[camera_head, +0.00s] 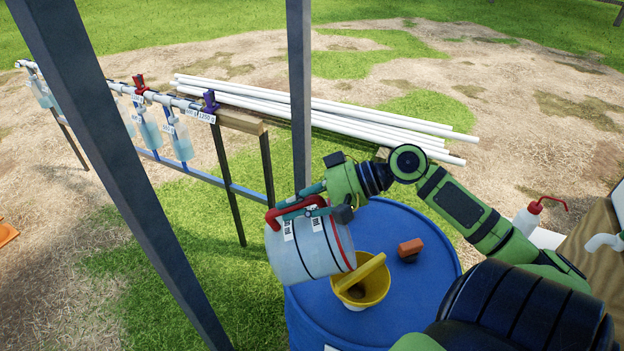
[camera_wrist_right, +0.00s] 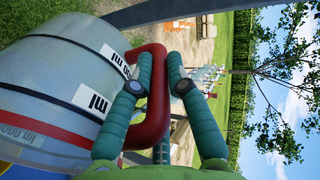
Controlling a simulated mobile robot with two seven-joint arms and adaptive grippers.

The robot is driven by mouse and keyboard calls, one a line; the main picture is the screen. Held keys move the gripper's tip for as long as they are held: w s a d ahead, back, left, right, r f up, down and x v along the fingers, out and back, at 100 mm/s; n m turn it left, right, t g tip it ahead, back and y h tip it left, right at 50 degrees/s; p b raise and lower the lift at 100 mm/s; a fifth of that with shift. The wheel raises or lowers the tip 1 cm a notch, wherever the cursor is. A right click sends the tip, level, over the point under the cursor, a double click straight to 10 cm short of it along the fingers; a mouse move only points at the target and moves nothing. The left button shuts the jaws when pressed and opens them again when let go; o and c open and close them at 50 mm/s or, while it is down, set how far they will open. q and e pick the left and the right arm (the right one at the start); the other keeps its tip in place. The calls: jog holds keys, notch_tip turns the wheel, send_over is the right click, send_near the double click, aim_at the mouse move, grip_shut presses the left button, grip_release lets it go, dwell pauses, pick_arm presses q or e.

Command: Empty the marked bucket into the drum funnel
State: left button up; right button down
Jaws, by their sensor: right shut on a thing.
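The marked bucket (camera_head: 292,255) is a pale grey vessel with white label strips, a red line and a red handle (camera_head: 285,212). My right gripper (camera_head: 297,205) is shut on the handle, and the handle also shows between its teal fingers (camera_wrist_right: 160,65) in the right wrist view. The bucket (camera_wrist_right: 55,75) is held in the air, tipped far over with its mouth end towards the yellow funnel (camera_head: 372,292). The funnel sits on the blue drum (camera_head: 420,305), close beside the bucket's rim. I cannot see liquid flowing or the bucket's inside. My left gripper is out of view.
A dark post (camera_head: 300,90) stands behind the bucket, and another post (camera_head: 130,180) slants at left. A rack with bottles (camera_head: 180,140) and white pipes (camera_head: 330,115) lie beyond. A red-capped bottle (camera_head: 526,216) stands at right.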

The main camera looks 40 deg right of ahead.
aim_at(265, 217)
jog(key=shift+w+a+f+g+h, duration=0.5)
jog(key=shift+w+a+f+h, duration=0.1)
jog(key=shift+a, duration=0.2)
jog(key=w+a+f+g+h+p, duration=0.1)
jog(key=p, duration=0.3)
jog(key=w+a+f+g+h+p, duration=0.1)
jog(key=a+h+p, duration=0.1)
jog(key=p, duration=0.2)
jog(key=shift+w+f, duration=0.25)
jog(key=shift+w+a+f+g+h+p, duration=0.2)
jog(key=shift+f+g+h+p, duration=0.1)
jog(key=shift+g+p, duration=0.1)
jog(key=shift+w+a+f+h+b, duration=0.1)
jog(key=shift+a+f+h+b, duration=0.1)
jog(key=shift+f+h+b, duration=0.15)
jog(key=shift+f+g+h, duration=0.45)
jog(key=shift+g+h, duration=0.3)
jog(key=shift+h, duration=0.15)
jog(key=shift+f+g+h, duration=0.45)
jog(key=shift+g+h, duration=0.35)
jog(key=shift+h, duration=0.15)
jog(key=shift+f+g+h, duration=0.45)
jog(key=shift+g+h, duration=0.3)
jog(key=shift+h, duration=0.15)
